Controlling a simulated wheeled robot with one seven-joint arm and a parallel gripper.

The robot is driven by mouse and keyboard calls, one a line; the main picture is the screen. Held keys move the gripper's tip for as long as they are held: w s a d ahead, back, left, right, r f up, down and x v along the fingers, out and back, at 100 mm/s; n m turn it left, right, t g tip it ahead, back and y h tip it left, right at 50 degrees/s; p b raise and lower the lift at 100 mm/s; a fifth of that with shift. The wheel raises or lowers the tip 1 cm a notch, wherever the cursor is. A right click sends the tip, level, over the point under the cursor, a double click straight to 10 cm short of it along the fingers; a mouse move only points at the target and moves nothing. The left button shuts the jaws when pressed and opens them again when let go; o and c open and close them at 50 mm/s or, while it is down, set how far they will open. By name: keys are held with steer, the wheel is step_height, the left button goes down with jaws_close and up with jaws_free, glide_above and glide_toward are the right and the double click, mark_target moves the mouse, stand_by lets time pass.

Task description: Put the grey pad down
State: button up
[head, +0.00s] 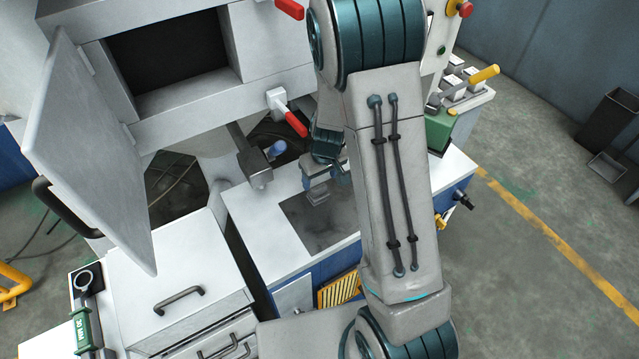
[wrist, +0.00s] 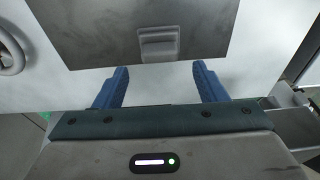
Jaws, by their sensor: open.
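The grey pad (wrist: 160,43) is a small light-grey block with a stepped edge. In the wrist view it is at the near edge of a dark metal plate (wrist: 100,35), and it appears to rest there. My gripper (wrist: 160,78) is open, with its two blue fingers spread wider than the pad. The pad is ahead of the fingertips and centred between them, with a visible gap on each side. In the head view the pad (head: 318,196) shows over the dark plate (head: 335,228), just below my gripper (head: 322,182), which is partly hidden by my arm.
A white bench top (head: 265,255) surrounds the plate. A cabinet with an open door (head: 90,150) stands at the left. Red-handled levers (head: 290,122) and a metal fitting (head: 255,168) are close to the arm. A drawer unit (head: 180,275) stands at the lower left.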

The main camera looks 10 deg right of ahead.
steer(key=r, duration=0.4)
steer(key=s+r, duration=0.1)
steer(key=shift+d+r, duration=0.15)
steer(key=shift+r, duration=0.25)
